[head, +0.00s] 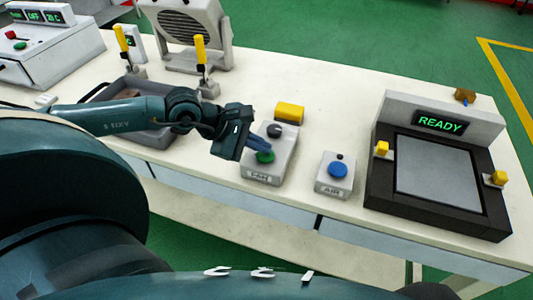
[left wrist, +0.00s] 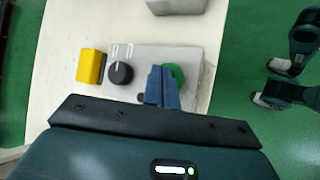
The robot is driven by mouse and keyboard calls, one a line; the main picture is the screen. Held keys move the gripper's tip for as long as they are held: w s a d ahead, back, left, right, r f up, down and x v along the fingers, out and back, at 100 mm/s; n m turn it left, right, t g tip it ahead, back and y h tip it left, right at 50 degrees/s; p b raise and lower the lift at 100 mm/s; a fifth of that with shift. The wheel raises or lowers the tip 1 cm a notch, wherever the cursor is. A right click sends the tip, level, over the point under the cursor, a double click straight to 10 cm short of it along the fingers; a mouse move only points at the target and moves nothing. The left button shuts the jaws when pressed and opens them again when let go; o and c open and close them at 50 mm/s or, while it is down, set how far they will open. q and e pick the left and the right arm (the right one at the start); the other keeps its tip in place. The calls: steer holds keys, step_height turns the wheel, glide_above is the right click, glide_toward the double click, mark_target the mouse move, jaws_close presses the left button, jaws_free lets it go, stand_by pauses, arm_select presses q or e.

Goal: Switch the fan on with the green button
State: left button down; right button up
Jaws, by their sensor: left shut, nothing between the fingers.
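The fan control box (head: 276,165) is a light grey box labelled FAN on the white table. It has a black knob (head: 274,131) and a green button (head: 265,157). My left gripper (head: 262,147) is shut and empty, its blue fingertips over the box close to the green button. In the left wrist view the fingers (left wrist: 163,88) partly cover the green button (left wrist: 176,73); I cannot tell whether they touch it. The black knob also shows there (left wrist: 120,72). The fan (head: 187,32) is a grey housing with a dark grille at the back. My right gripper is not clearly visible.
A box with a blue button (head: 338,170), labelled AIR, stands right of the fan box. A yellow block (head: 289,112) lies behind it. A machine with a READY display (head: 440,122) is at right. Yellow-handled clamps (head: 200,50) and a grey tray (head: 97,95) are at left.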

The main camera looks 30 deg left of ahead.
mark_target(260, 154)
arm_select(q)
steer(key=shift+f, duration=0.1)
stand_by(0.4)
steer(key=shift+r, duration=0.45)
steer(key=shift+r+p, duration=1.3)
steer(key=shift+r, duration=1.65)
